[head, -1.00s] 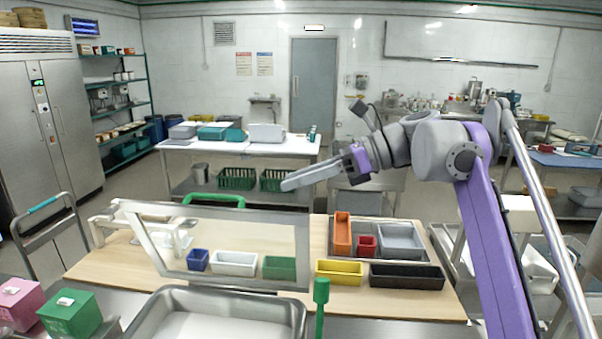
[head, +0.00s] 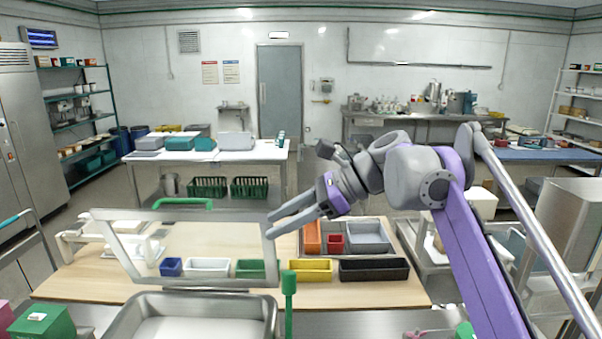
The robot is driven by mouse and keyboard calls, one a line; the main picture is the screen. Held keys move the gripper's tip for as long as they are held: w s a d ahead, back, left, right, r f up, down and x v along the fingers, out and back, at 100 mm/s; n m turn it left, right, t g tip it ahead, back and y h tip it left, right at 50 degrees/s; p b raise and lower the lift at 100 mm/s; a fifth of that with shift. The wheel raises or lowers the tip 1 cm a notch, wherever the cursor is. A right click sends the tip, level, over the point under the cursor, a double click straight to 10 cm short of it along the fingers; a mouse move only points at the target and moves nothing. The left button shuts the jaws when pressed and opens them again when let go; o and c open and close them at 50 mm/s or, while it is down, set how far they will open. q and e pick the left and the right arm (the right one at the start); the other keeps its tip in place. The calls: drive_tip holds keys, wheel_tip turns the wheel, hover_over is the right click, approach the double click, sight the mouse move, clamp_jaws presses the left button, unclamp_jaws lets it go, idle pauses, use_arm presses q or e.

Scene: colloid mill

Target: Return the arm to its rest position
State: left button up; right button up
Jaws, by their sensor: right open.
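My right arm (head: 465,240) rises from the lower right in the head view, bends at a grey elbow and reaches left. My right gripper (head: 272,226) is open and empty, with its two long grey fingers pointing left and slightly down. In the picture its fingertips overlap the right side of the grey tilted frame (head: 268,255); I cannot tell whether they touch it. My left gripper is not in view.
A wooden-topped table (head: 110,285) holds small bins, including a yellow bin (head: 310,270) and a black bin (head: 374,270). A steel basin (head: 145,312) and a green-handled upright (head: 289,285) stand nearer. A steel box (head: 572,235) is at right.

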drive_tip(key=s+d+f+n+t+h, duration=0.2)
drive_tip(key=s+d+f+n+h, duration=0.2)
drive_tip(key=f, duration=0.8)
drive_tip(key=s+d+f+n+t+h, duration=0.2)
drive_tip(key=s+d+f+n, duration=0.5)
drive_tip(key=f, duration=0.6)
drive_tip(key=s+d+f+n+t+h, duration=0.2)
drive_tip(key=s+d+f+n+h, duration=0.3)
drive_tip(key=s+d+f, duration=0.4)
wheel_tip(320, 180, down, 3)
drive_tip(key=shift+s+d+f+n+h, duration=0.15)
drive_tip(key=shift+d+n+h, duration=0.15)
drive_tip(key=shift+d+n, duration=0.15)
